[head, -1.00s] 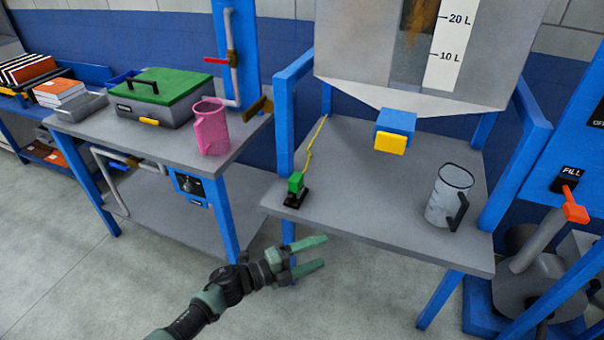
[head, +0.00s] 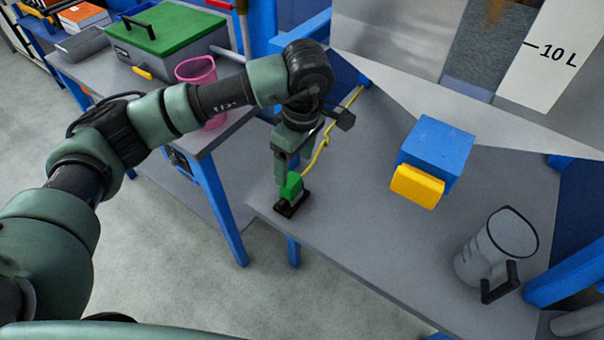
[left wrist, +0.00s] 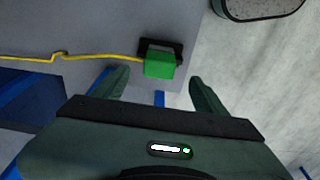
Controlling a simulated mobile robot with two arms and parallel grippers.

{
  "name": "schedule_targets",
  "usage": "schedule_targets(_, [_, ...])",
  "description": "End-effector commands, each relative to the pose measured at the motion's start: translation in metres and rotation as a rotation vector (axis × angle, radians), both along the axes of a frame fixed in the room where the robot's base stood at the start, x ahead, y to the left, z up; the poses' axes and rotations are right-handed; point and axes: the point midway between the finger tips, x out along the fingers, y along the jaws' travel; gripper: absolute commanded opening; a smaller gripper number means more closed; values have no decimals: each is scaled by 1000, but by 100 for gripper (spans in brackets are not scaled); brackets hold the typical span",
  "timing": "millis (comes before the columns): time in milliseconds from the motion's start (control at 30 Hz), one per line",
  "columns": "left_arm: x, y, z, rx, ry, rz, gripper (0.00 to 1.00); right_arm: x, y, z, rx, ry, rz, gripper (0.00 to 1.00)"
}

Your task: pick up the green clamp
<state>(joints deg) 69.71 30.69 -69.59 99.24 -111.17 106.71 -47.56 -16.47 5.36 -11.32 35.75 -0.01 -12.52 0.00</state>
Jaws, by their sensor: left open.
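The green clamp (head: 292,186) sits on a small black base (head: 291,205) near the left front corner of the grey table, with a yellow cord (head: 325,143) running back from it. My left gripper (head: 283,175) points down right over the clamp and partly covers it in the head view. In the left wrist view, the green clamp (left wrist: 160,64) lies just ahead of the gap between the two fingers of the left gripper (left wrist: 160,85). The fingers are apart and nothing is between them. I cannot tell whether a finger touches the clamp. My right gripper is not in view.
A blue box with a yellow front (head: 432,160) hangs below the hopper. A clear jug (head: 497,250) stands at the table's right. A pink jug (head: 197,72) and a green-lidded case (head: 160,30) are on the left bench.

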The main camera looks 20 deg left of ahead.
Motion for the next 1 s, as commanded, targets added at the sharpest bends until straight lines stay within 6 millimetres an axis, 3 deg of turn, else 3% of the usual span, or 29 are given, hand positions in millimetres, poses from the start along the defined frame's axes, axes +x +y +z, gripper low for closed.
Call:
schedule_targets(267, [2, 5, -29, 2, 2, 0, 73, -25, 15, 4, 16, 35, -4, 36])
schedule_targets(600, [7, 11, -72, 1, 2, 1, 73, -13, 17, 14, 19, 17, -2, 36])
schedule_targets(867, [8, 11, -75, 0, 0, 0, 73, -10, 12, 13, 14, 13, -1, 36])
schedule_targets(1000, [8, 11, -74, 0, 0, 1, 34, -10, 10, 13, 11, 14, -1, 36])
